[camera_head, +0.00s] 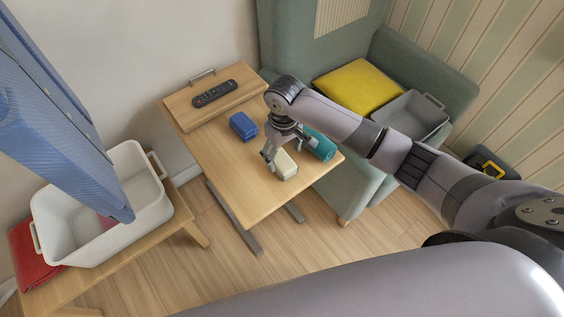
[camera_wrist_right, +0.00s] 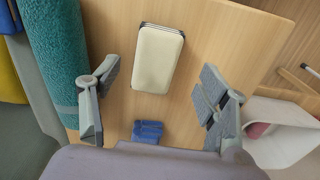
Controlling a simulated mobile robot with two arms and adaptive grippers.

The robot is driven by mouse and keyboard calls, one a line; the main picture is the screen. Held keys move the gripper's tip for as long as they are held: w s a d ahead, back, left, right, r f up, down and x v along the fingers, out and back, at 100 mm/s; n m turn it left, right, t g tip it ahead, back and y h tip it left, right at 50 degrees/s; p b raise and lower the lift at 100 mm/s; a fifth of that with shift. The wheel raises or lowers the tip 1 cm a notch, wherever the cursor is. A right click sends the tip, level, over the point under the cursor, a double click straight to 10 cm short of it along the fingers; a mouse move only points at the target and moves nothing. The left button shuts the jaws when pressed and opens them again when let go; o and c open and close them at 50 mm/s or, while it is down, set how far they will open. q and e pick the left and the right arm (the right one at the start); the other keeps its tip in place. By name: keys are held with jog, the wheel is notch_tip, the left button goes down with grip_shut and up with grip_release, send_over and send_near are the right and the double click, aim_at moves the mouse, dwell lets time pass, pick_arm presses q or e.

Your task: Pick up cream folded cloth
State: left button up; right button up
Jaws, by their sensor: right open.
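The cream folded cloth (camera_head: 285,167) lies on the wooden table (camera_head: 250,200), close to its front right edge. In the right wrist view the cloth (camera_wrist_right: 157,60) is a pale rounded block with thin dark lines at its far end. My right gripper (camera_head: 281,148) is open above and just behind the cloth in the head view. In the wrist view its two spread fingers (camera_wrist_right: 160,85) stand on either side, with the cloth between and beyond them and a gap on both sides. My left gripper is not in view.
A teal rolled towel (camera_head: 320,144) lies close to the cloth. A blue folded cloth (camera_head: 243,126) and a remote (camera_head: 214,93) on a wooden board are farther back. A white bin (camera_head: 120,215) stands left; a green armchair (camera_head: 430,75) holds a yellow cushion (camera_head: 358,88) and grey bin (camera_head: 412,115).

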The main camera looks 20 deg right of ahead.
aim_at(283, 162)
jog(key=shift+w+d+f, duration=0.1)
jog(key=shift+w+f, duration=0.05)
jog(key=shift+f, duration=1.35)
jog(key=shift+w+f, duration=0.15)
jog(key=shift+f, duration=1.35)
jog(key=shift+c, duration=0.4)
jog(key=c, duration=1.1)
